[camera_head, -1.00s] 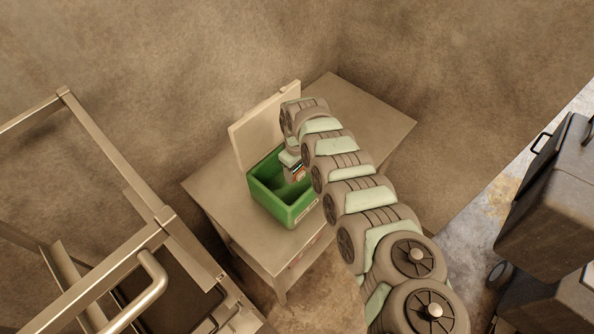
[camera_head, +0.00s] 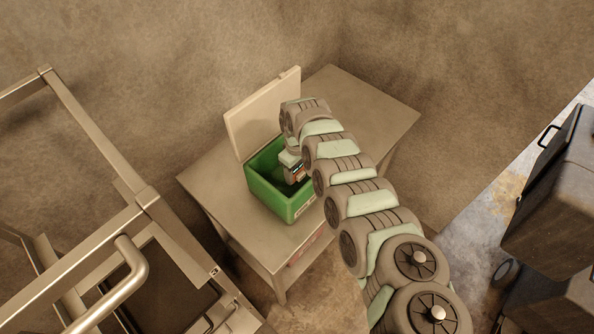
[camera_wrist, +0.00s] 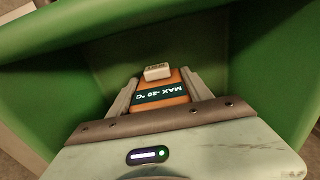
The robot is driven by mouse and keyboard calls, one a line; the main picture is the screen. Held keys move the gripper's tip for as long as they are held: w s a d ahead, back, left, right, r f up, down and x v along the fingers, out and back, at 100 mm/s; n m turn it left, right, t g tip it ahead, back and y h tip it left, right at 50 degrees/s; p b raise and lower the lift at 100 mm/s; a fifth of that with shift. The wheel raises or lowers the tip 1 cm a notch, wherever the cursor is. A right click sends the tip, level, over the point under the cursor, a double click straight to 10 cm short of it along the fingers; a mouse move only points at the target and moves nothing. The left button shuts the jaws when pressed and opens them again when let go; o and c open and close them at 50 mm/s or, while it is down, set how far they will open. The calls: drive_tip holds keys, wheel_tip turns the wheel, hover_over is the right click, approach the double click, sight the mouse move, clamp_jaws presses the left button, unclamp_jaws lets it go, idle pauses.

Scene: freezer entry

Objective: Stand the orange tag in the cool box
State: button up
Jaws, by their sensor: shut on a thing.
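The cool box (camera_head: 289,205) is a green open box on a table, its pale lid (camera_head: 258,115) raised at the back. Green box walls (camera_wrist: 45,105) surround the tag. I cannot tell whether the tag touches the box floor.
The table (camera_head: 365,115) has bare top to the right of the box. A metal frame with rails (camera_head: 110,160) stands at the left. Dark bins (camera_head: 555,195) stand at the right. A wall is behind the table.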

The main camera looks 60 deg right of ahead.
drive_tip(key=shift+f, duration=0.45)
idle(0.3)
drive_tip(key=o, duration=1.6)
wheel_tip(320, 180, up, 10)
drive_tip(key=shift+d+f+p, duration=0.1)
drive_tip(key=shift+f+p, duration=0.1)
drive_tip(key=shift+p, duration=0.15)
drive_tip(key=shift+r, duration=0.6)
